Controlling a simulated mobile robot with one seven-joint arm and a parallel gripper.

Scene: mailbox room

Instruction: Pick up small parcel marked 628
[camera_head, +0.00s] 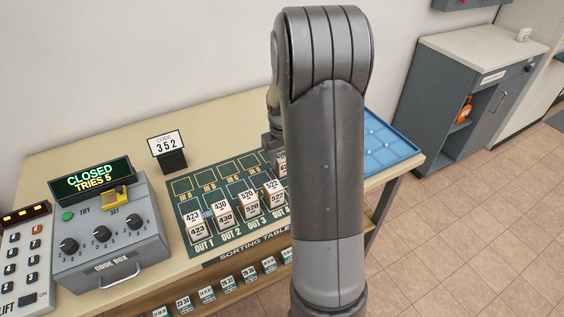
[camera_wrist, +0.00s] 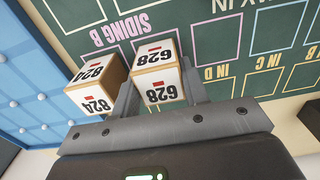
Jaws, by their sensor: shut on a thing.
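The small parcel marked 628 (camera_wrist: 160,72) is a brown box with white labels and a red mark. In the wrist view it sits between the two fingers of my gripper (camera_wrist: 160,88), which is shut on it. It is over or on the green mat by the SIDING B marking; I cannot tell if it touches the mat. A parcel marked 824 (camera_wrist: 96,84) stands close beside the left finger. In the head view my arm hides most of the gripper and the held parcel.
The sorting table (camera_head: 110,130) bears a green mat (camera_head: 186,185) with several numbered parcels in the OUT spaces. A code box (camera_head: 110,240) reads CLOSED, TRIES 5. A code sign (camera_head: 166,143) shows 352. A blue tray (camera_head: 388,142) lies right of my arm. A grey cabinet (camera_head: 430,105) stands behind.

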